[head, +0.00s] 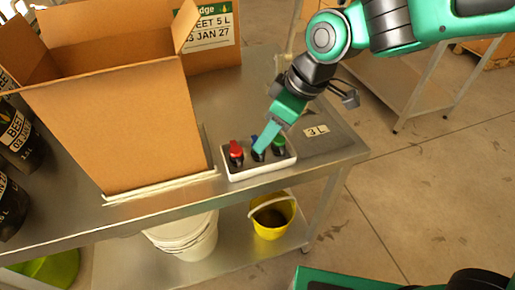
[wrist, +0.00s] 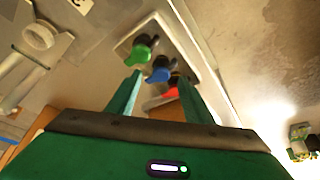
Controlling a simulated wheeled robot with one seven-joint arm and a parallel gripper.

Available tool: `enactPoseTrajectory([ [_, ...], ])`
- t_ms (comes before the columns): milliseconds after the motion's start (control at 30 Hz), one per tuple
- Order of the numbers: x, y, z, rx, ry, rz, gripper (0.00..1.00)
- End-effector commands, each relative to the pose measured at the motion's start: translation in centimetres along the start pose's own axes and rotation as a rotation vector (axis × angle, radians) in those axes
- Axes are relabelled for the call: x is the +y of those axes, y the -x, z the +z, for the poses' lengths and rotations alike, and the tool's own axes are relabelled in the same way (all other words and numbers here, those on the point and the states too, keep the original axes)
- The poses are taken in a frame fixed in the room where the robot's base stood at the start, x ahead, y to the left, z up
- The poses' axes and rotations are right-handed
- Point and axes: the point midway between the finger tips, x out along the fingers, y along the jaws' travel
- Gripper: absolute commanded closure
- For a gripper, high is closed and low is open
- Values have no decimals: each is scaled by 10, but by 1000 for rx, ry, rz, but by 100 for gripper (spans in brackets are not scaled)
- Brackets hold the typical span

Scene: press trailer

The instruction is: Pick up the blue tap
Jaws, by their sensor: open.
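The blue tap (head: 257,155) stands in a white tray (head: 262,171) near the table's front right edge, between a red tap (head: 236,153) and a green tap (head: 279,145). My gripper (head: 262,150) is over the blue tap and partly hides it in the head view. In the wrist view the blue tap (wrist: 159,70) lies just beyond and between my open fingers (wrist: 160,90). The green tap (wrist: 143,49) is to its left and the red tap (wrist: 170,89) shows lower, nearer my right finger. I cannot tell whether a finger touches the blue tap.
A large open cardboard box (head: 120,125) stands left of the tray. A label reading 3 L (head: 316,131) lies right of it. Dark bottles (head: 18,140) stand at the far left. A yellow bucket (head: 272,218) and a white bucket (head: 185,238) are on the shelf below.

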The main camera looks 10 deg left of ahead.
Motion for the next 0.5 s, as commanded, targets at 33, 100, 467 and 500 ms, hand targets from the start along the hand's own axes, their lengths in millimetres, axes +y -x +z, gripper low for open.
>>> enactPoseTrajectory([
  [33,0,-4,1,-2,0,-1,53],
  [100,0,-7,1,-2,-1,0,53],
  [467,-3,-49,-3,-4,-1,-1,53],
  [500,-3,-53,-3,-3,-1,0,53],
])
